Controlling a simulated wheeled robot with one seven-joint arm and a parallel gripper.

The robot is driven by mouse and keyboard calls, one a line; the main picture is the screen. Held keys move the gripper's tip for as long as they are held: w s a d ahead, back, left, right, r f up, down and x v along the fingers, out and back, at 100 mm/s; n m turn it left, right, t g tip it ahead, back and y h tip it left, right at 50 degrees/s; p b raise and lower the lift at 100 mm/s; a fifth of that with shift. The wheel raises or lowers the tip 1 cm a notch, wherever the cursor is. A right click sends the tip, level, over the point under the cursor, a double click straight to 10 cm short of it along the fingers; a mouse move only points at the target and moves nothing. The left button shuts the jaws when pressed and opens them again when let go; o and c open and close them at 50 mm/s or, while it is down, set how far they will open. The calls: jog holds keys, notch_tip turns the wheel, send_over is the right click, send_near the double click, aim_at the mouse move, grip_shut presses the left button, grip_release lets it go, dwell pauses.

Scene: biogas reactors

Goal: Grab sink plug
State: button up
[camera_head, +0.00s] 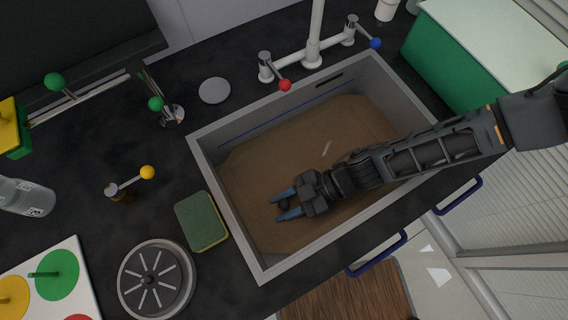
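The sink (232,228) is a grey-rimmed rectangular basin holding murky brown liquid. My gripper (281,205) reaches in from the right and is over the lower left part of the basin. Its two blue fingers are apart and point left. A small dark round shape (284,204) shows between the fingers; it may be the sink plug's top, but I cannot tell whether the fingers touch it. The basin floor is hidden by the brown liquid.
A white faucet (313,50) with red and blue knobs stands behind the sink. A green sponge (201,221), a round slotted metal piece (157,280) and a pale disc (214,90) lie on the dark counter. A green box (460,62) stands at upper right.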

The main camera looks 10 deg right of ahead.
grip_shut()
jog(key=shift+r, duration=0.1)
dwell(0.3)
